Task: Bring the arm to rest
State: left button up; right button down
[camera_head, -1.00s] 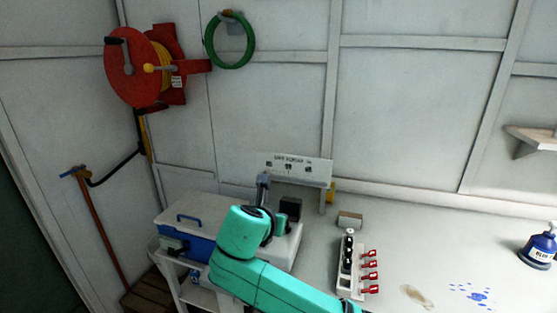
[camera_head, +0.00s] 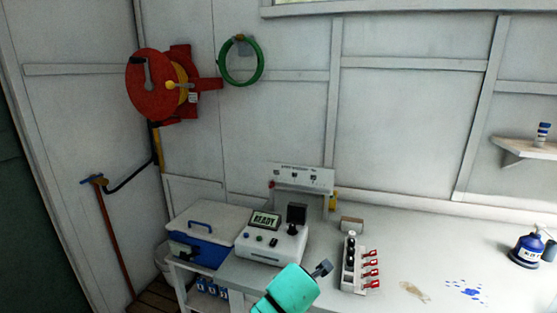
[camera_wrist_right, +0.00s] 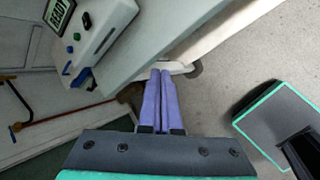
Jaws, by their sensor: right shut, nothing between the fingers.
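In the right wrist view my right gripper (camera_wrist_right: 160,74) is shut, its two purple fingers side by side with nothing between them. The fingers are clear of the bench and point down past its edge. In the head view a teal link of my arm shows at the bottom middle, in front of the bench; the fingers cannot be made out there. My left gripper is not in view.
The white reactor (camera_head: 265,250) with a "READY" display stands on the bench (camera_head: 420,240), left of a rack of vials (camera_head: 352,265). A blue cooler (camera_head: 207,250) is at left, a blue bottle (camera_head: 527,250) at right. The bench right of the rack is mostly clear.

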jog(key=s+d+f+m+g, duration=0.2)
jog(key=s+d+f+m, duration=0.5)
jog(key=s+d+m, duration=0.35)
jog(key=s+d+f+m+g, duration=0.2)
jog(key=s+d+f+m, duration=0.4)
jog(key=s+d+m, duration=0.5)
notch_tip(320, 180, down, 23)
jog(key=s+g, duration=0.1)
jog(key=s, duration=0.2)
jog(key=s+d+f+g+b, duration=0.1)
jog(key=s+d+f, duration=0.1)
jog(key=s+f, duration=1.3)
jog(key=shift+s, duration=0.75)
